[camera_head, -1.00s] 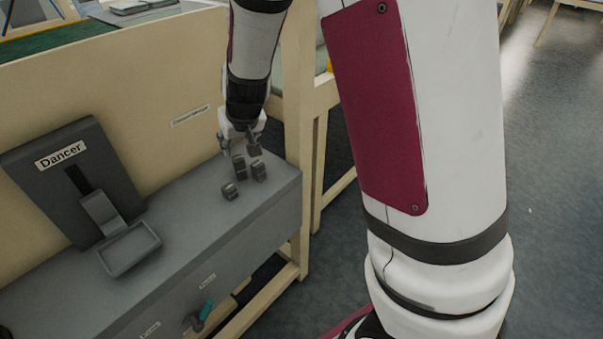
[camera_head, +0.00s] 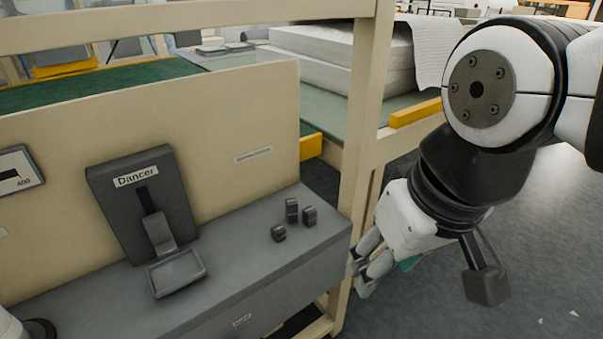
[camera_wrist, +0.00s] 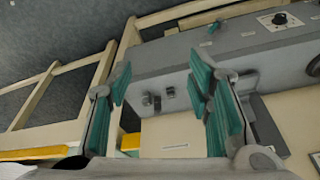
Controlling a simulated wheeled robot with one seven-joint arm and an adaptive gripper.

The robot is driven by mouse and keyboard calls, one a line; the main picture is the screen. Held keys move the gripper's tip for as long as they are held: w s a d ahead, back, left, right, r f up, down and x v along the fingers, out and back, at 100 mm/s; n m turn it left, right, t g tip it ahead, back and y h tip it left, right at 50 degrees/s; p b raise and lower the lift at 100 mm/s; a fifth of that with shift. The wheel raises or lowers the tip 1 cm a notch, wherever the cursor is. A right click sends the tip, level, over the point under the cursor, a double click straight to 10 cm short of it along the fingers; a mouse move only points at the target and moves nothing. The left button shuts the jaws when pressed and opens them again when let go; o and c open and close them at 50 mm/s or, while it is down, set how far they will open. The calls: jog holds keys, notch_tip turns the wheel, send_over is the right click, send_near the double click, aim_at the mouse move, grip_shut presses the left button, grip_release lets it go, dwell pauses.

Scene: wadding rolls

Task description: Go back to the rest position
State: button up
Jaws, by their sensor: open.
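My gripper (camera_head: 362,268) is in front of the wooden post, to the right of the grey shelf (camera_head: 235,255). In the wrist view my gripper (camera_wrist: 165,85) shows its teal-padded fingers spread apart with nothing held between them. Three small dark blocks (camera_head: 294,219) stand on the right part of the shelf, apart from the gripper. They also show beyond the fingers in the wrist view (camera_wrist: 152,101).
A grey device labelled Dancer (camera_head: 130,203) with a small tray (camera_head: 177,273) stands on the shelf. A wooden post (camera_head: 362,130) rises beside my gripper. White slabs (camera_head: 330,62) lie behind it. Open floor (camera_head: 540,240) is at the right.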

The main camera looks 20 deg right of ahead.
jog(key=shift+s+d, duration=0.1)
jog(key=shift+s, duration=0.35)
